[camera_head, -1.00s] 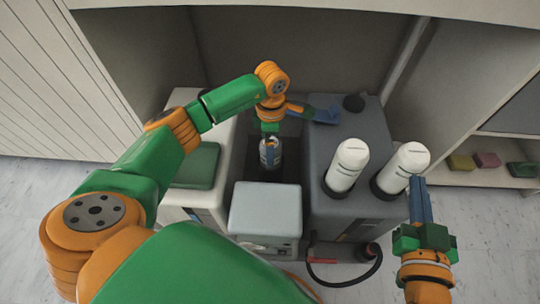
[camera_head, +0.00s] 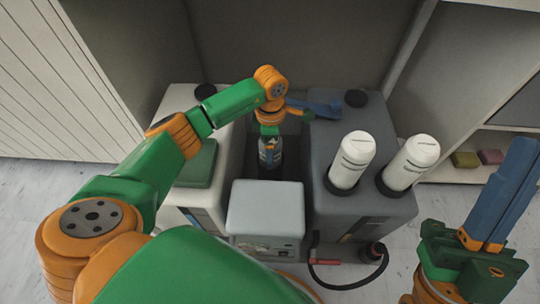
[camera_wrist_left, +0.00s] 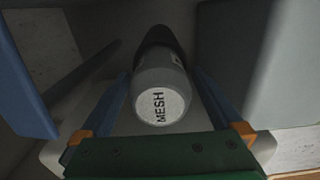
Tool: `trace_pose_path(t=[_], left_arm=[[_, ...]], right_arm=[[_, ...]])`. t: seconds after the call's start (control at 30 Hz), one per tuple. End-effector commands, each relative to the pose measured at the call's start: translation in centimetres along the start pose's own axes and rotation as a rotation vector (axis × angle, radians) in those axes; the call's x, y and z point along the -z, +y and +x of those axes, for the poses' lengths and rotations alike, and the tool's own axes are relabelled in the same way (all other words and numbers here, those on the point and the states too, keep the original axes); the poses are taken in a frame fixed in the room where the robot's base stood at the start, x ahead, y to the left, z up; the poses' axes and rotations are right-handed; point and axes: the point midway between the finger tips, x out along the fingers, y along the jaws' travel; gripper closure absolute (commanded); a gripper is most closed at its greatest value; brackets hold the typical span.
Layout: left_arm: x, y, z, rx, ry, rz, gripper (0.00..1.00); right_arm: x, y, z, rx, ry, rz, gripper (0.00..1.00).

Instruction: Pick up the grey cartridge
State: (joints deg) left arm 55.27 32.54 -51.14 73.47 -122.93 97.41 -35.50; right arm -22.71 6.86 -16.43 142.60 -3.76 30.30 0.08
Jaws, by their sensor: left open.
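The grey cartridge (camera_head: 269,159) stands in the gap between the two cabinets, below my left wrist. In the left wrist view the cartridge (camera_wrist_left: 161,88) shows a pale round end marked MESH and a dark far end. My left gripper (camera_head: 268,147) is over it and open. In the wrist view its blue fingers lie on either side of the cartridge; whether they touch it I cannot tell. My right gripper (camera_head: 510,190) is at the right, away from the cartridge, with its blue fingers pointing up and nothing seen between them.
Two white canisters (camera_head: 352,160) (camera_head: 409,163) stand on the dark grey cabinet (camera_head: 325,135) at right. A light grey box (camera_head: 265,208) is in front of the cartridge. A green lid (camera_head: 198,165) lies on the white cabinet at left.

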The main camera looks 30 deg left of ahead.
Motion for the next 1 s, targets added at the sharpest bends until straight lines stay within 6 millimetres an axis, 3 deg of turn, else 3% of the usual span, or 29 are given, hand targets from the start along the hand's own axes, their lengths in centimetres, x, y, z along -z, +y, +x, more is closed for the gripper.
trace_pose_path(t=[0.3,0.37,0.6,0.7,1.0], left_arm=[[-0.03,0.00,0.12,0.000,0.000,0.000,0.00],[-0.03,0.00,0.12,0.000,0.000,0.000,0.14],[-0.03,0.00,0.12,0.000,0.000,0.000,0.78],[-0.04,0.02,0.08,-0.001,0.000,0.000,1.00],[-0.02,0.02,-0.07,-0.001,0.000,0.000,1.00]], right_arm=[[0.96,-0.10,-0.06,0.002,0.049,0.002,1.00],[0.95,-0.10,-0.06,0.002,0.048,0.002,1.00],[0.91,-0.09,-0.07,0.002,0.047,0.001,1.00],[0.90,-0.09,-0.06,0.002,0.046,0.001,1.00],[0.50,-0.05,0.07,0.001,0.023,0.001,1.00]])
